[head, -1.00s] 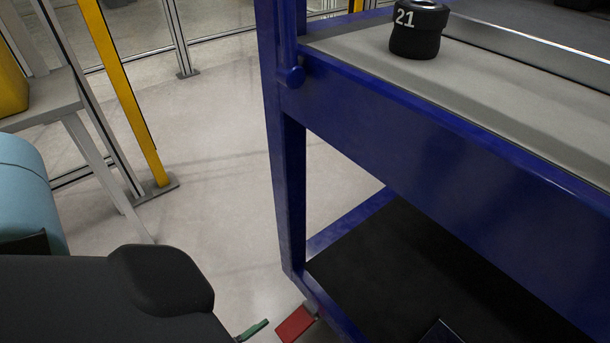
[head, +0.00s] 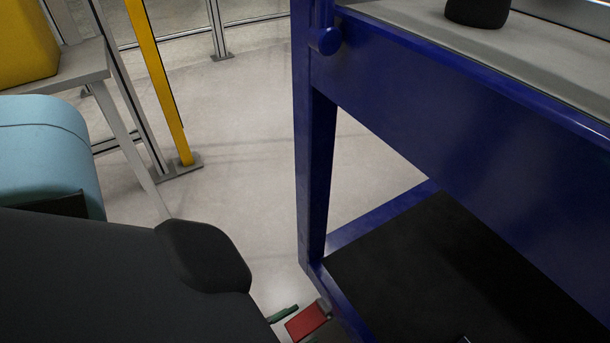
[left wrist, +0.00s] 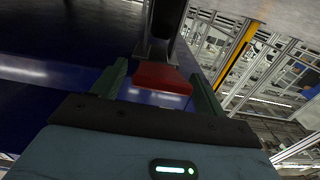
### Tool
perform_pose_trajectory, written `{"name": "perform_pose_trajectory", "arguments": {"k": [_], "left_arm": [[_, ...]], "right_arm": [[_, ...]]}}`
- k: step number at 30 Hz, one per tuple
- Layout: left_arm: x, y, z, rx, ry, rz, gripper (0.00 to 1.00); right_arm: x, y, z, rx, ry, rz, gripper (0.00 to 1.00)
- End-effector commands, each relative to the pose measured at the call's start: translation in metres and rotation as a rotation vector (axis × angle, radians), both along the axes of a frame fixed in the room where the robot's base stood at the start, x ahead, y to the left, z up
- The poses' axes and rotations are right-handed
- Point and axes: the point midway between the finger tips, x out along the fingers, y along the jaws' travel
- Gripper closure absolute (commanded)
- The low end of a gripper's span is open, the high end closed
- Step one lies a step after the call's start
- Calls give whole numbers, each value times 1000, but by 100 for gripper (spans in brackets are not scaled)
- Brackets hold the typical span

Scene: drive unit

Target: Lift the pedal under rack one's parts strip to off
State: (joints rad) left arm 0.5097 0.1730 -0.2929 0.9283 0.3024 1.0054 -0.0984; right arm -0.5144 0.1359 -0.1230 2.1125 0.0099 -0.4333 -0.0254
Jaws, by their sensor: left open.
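The red pedal (head: 306,320) sits low at the foot of the blue rack's near-left post, at the bottom of the head view. My left gripper (head: 296,326) is open at the pedal, with one green finger showing just left of it. In the left wrist view the red pedal (left wrist: 162,77) lies between the two green fingers of my left gripper (left wrist: 158,86), with visible gaps at the sides. I cannot tell whether a finger touches it. My left forearm hides part of the floor. My right gripper is not in view.
The blue rack (head: 430,90) fills the right side, with a grey top and a black lower shelf (head: 450,275). A black pot (head: 477,12) stands on top. A yellow post (head: 160,85) and a grey table (head: 85,70) stand left. Pale floor between is clear.

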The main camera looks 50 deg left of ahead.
Motion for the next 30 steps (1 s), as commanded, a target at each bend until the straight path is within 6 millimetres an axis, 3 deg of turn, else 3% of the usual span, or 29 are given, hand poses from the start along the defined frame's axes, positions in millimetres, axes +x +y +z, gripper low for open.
{"name": "perform_pose_trajectory", "arguments": {"k": [6, 16, 30], "left_arm": [[20, -2, 0, 0, -1, -1, 27], [22, -2, 0, 0, 0, -1, 29], [21, -1, 0, 0, 0, 0, 90]], "right_arm": [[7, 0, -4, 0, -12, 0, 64], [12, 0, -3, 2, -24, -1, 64], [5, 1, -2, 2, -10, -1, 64]]}}
